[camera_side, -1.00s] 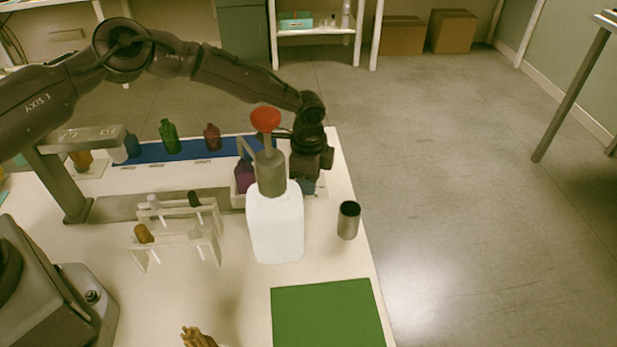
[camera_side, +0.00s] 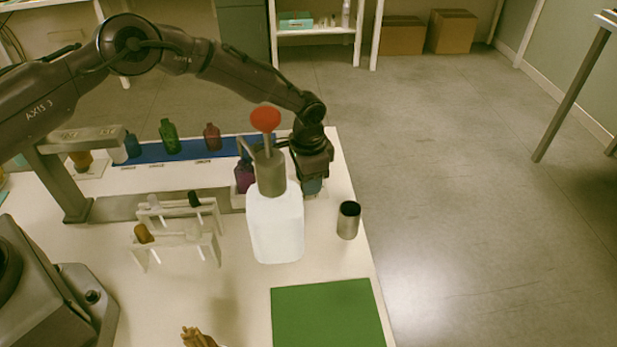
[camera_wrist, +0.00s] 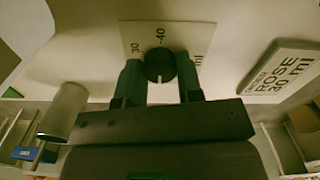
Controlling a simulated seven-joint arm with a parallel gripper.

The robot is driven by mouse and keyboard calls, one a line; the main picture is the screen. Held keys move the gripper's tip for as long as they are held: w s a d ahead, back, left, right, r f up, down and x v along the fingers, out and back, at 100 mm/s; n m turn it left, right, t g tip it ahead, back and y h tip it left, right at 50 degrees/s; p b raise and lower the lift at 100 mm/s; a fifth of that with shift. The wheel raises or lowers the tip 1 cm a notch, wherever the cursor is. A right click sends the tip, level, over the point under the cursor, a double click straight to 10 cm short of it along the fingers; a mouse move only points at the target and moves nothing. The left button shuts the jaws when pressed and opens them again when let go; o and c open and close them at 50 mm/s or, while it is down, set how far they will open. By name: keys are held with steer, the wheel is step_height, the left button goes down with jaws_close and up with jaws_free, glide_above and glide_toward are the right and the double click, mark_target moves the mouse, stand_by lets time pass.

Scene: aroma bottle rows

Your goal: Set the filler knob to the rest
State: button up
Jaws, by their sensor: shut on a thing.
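The filler knob (camera_wrist: 160,65) is a small dark round knob with a white mark on its lower side in the wrist view. It sits on a pale dial plate (camera_wrist: 181,34) printed with 30, 40 and ml. My gripper (camera_wrist: 160,78) has one blue-grey finger on each side of the knob and is shut on it. In the side view my gripper (camera_side: 312,186) points down behind the white pump bottle. The knob cannot be made out in that view.
The white pump bottle (camera_side: 275,225) with a red top stands in front of my gripper, with a metal cup (camera_side: 348,220) to its right. A purple bottle (camera_side: 244,176) is left of the gripper. A card reading ROSE 30 ml (camera_wrist: 281,72) lies right of the dial.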

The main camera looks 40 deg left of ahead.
steer(key=shift+r, duration=0.1)
steer(key=o, duration=0.9)
step_height(320, 180, up, 13)
steer(key=shift+f, duration=0.1)
stand_by(0.3)
